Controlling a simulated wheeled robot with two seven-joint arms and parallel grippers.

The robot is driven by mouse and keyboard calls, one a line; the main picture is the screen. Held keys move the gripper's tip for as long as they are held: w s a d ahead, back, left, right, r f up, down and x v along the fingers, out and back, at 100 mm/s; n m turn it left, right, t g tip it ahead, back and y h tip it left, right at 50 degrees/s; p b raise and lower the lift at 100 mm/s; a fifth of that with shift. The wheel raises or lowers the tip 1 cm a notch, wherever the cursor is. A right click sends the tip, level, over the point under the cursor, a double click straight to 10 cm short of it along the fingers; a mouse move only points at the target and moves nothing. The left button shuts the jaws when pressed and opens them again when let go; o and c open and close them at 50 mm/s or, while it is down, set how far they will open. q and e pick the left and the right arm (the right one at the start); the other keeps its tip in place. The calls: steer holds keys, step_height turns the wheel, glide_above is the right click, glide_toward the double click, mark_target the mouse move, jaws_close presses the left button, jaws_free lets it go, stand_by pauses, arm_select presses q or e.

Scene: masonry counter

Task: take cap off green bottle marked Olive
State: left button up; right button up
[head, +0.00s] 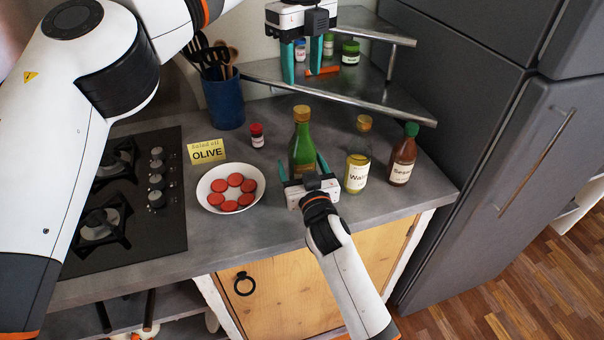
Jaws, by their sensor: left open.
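A green bottle (301,150) stands upright on the counter with its gold cap (302,112) on its neck. No label shows on it. A yellow card (207,151) reading "Salad oil OLIVE" stands to its left. My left gripper (302,77) points down, open, above and behind the bottle in the picture, apart from the cap. My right gripper (301,163) is low at the front of the bottle, one teal finger on each side of its body. It hides the bottle's lower part, and I cannot tell whether the fingers touch the glass.
A yellow bottle (356,172) and a brown sesame bottle (402,160) stand to the right. A small red-capped jar (257,136), a white bowl (212,199) of red discs and a blue utensil pot (224,103) are left. A corner shelf (370,95) with jars is behind.

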mark_target(302, 109)
jaws_close()
arm_select(q)
steer(key=m, duration=0.7)
steer(key=shift+m, duration=0.3)
steer(key=m, duration=0.6)
steer(key=shift+m, duration=0.3)
steer(key=m, duration=0.6)
steer(key=shift+m, duration=0.3)
steer(key=m, duration=1)
steer(key=shift+m, duration=0.3)
arm_select(e)
steer(key=shift+f, duration=0.1)
arm_select(q)
steer(key=m, duration=0.4)
steer(key=shift+m, duration=0.3)
steer(key=m, duration=0.8)
steer(key=shift+m, duration=0.4)
steer(key=shift+f, duration=4)
